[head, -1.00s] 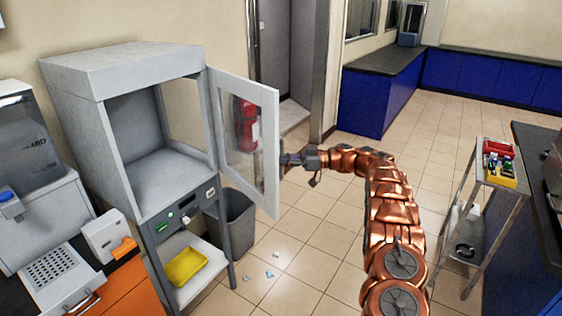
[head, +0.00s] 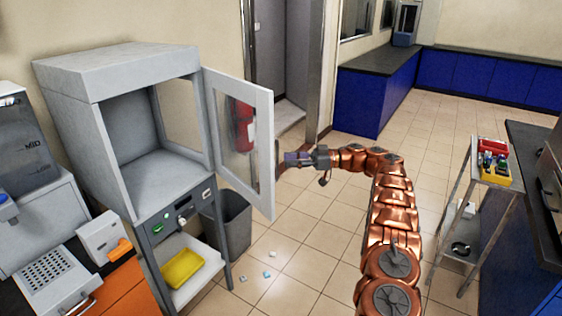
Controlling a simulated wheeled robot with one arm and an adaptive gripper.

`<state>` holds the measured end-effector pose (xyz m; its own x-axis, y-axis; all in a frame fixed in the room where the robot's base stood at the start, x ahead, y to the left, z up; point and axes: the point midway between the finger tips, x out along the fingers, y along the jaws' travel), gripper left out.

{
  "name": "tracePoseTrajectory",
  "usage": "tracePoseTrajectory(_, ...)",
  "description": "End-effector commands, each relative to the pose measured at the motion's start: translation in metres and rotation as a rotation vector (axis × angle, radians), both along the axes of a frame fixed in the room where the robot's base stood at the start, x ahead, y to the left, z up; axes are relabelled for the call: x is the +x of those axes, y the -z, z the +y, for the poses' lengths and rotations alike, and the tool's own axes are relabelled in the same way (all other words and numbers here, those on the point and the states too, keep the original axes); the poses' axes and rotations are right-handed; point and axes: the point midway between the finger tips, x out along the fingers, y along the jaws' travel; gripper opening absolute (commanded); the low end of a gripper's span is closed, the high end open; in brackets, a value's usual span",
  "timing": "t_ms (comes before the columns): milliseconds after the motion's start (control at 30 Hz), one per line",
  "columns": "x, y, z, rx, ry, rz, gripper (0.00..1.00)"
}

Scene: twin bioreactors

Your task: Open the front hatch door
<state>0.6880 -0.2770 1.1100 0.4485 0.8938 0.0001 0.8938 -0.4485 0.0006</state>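The front hatch door (head: 264,150) is a white-framed clear panel hinged on the right side of the grey cabinet (head: 118,60). It stands swung wide open, out to the right, and the cabinet's front opening is uncovered. My gripper (head: 287,160) is at the end of my copper arm, just right of the door's free edge. It is small and seen from the side, so I cannot tell whether its fingers are open or shut, or whether they touch the door or its handle.
A grey bin (head: 233,222) stands under the door beside the cabinet. A red extinguisher (head: 242,122) shows through the panel. A yellow tray (head: 182,268) is on the lower shelf. A trolley (head: 478,185) stands at the right. The tiled floor between is mostly clear.

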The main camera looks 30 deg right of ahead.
Motion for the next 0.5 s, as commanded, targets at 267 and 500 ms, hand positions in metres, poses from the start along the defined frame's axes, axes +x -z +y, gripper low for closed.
tracePoseTrajectory(267, -0.01, 0.001, -0.019, 0.002, -0.003, -0.001, 0.37)
tracePoseTrajectory(500, -0.013, 0.001, -0.025, 0.001, -0.001, 0.002, 0.37)
